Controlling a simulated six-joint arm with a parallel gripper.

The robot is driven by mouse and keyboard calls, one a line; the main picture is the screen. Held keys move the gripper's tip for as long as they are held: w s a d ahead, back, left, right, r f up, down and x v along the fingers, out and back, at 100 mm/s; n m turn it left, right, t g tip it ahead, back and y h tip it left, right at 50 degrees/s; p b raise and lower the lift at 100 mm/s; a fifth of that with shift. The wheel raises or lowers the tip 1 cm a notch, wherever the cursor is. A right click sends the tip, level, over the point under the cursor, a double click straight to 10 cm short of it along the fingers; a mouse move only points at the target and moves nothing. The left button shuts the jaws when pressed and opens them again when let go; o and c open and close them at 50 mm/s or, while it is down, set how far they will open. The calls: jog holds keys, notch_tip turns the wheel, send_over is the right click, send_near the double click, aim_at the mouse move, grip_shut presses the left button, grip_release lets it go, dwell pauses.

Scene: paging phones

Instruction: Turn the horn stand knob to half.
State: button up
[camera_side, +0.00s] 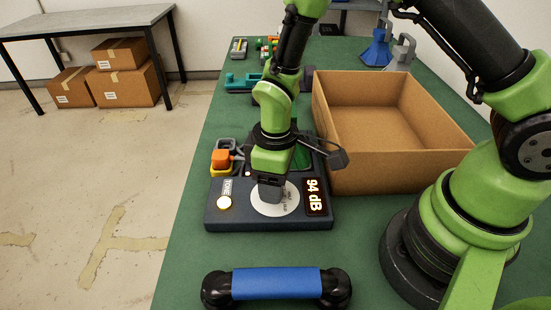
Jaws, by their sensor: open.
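The horn stand (240,218) is a dark box on the green table, with a round white dial plate (289,203) on its top. A lit display (316,196) on it reads 94 dB. My gripper (270,196) points down over the dial plate, with its open jaws low around the middle of it. The knob is hidden behind the jaws, so its setting and any contact cannot be told. A round lit button (224,203) sits at the left under a small label that seems to read TONE.
A large open cardboard box (400,168) stands close to the right of the stand. A blue handset with black ends (275,284) lies in front. Blue (377,50) and grey (402,53) horn-shaped things stand far back.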

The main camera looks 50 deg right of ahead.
notch_tip(320, 180, up, 8)
jog(key=shift+d+r, duration=0.15)
dwell(0.3)
jog(key=s+d+r+m+t+y, duration=0.1)
jog(key=s+d+r+m+t, duration=0.15)
jog(key=r, duration=0.35)
jog(key=s+d+r+m+t, duration=0.1)
jog(key=s+d+r+m, duration=0.15)
jog(key=r, duration=0.45)
jog(key=s+d+r+m+t, duration=0.1)
jog(key=s+r+m+t, duration=0.3)
jog(key=s, duration=0.4)
jog(key=shift+d+r+m+y, duration=0.15)
jog(key=shift+r+m+y, duration=0.2)
jog(key=shift+m, duration=0.15)
dwell(0.6)
